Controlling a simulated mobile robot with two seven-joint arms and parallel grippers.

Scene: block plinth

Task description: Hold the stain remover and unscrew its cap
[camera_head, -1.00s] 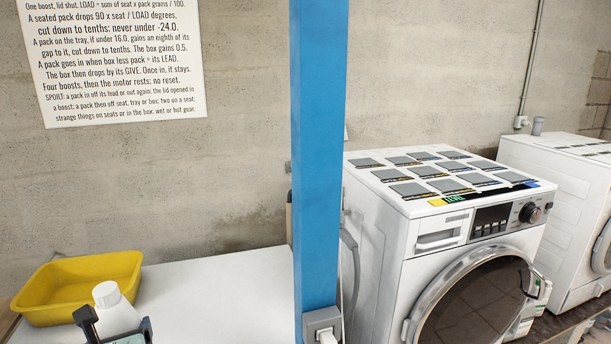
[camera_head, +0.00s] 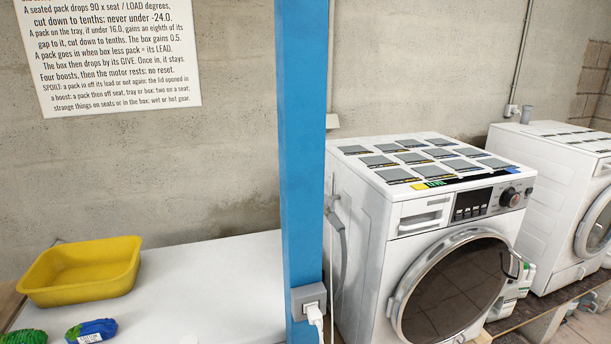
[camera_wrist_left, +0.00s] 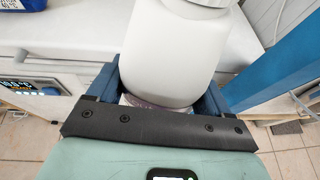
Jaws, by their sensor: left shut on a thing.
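The stain remover is a white bottle (camera_wrist_left: 172,50) in the left wrist view. Its neck end, with a pale cap or collar (camera_wrist_left: 208,3), is cut off by the top edge. My left gripper (camera_wrist_left: 165,95) is shut on the bottle's lower part, with a blue-padded finger on each side. The bottle's base is hidden behind the dark gripper bar. The head view shows neither the held bottle nor either gripper.
A yellow tub (camera_head: 82,275) stands on a white top (camera_head: 205,285), with blue (camera_head: 91,330) and green (camera_head: 22,338) packs in front. A blue post (camera_head: 302,150) with a plugged socket separates it from a washing machine (camera_head: 435,225). Another machine (camera_head: 570,190) stands right.

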